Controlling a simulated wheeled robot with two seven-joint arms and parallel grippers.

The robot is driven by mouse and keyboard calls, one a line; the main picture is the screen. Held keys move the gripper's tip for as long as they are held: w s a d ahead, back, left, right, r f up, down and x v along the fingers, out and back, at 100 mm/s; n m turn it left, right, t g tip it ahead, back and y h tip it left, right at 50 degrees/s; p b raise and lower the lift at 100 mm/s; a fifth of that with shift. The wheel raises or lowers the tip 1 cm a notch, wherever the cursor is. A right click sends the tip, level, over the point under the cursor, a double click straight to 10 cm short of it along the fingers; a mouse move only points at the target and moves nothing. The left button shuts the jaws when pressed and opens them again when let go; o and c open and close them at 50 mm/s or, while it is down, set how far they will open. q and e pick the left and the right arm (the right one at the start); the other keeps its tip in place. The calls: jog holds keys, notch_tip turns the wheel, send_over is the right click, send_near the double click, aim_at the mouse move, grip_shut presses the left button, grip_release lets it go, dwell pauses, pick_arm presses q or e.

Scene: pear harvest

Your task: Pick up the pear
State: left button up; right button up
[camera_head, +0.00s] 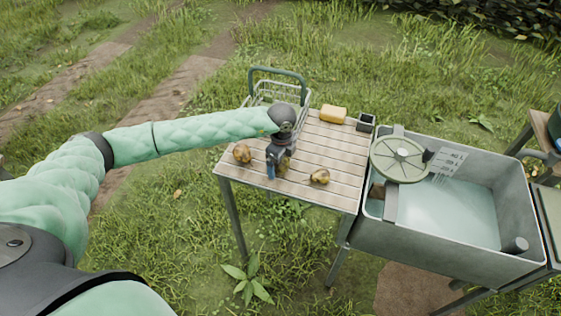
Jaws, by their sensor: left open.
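Brownish-yellow pears lie on a slatted wooden table (335,150). One pear (242,153) is near the left edge and another pear (319,177) is near the front edge. A third pear (284,166) is at my left gripper, partly hidden by it. My left gripper (277,171) points down over the table between the other two pears, with its jaws open. I cannot tell whether its fingers touch the third pear. My right gripper is not in view.
A wire basket (267,92) with a green handle stands at the table's back left. A yellow block (333,114) and a small dark box (366,122) sit at the back. A grey water basin (455,258) with a round lid (399,158) adjoins the right.

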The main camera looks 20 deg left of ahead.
pick_arm(q)
jog(key=shift+f, duration=0.15)
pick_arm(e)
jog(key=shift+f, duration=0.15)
pick_arm(q)
jog(key=c, duration=1.2)
jog(key=shift+o, duration=0.2)
notch_tip(320, 180, up, 4)
jog(key=b, duration=0.2)
jog(key=shift+b, duration=0.35)
jog(key=s+d+r+b, duration=0.3)
jog(key=s+d+r, duration=0.2)
jog(key=d, duration=0.5)
jog(key=shift+s+d+r+b, duration=0.25)
jog(key=shift+r+b, duration=0.15)
jog(key=shift+r, duration=0.65)
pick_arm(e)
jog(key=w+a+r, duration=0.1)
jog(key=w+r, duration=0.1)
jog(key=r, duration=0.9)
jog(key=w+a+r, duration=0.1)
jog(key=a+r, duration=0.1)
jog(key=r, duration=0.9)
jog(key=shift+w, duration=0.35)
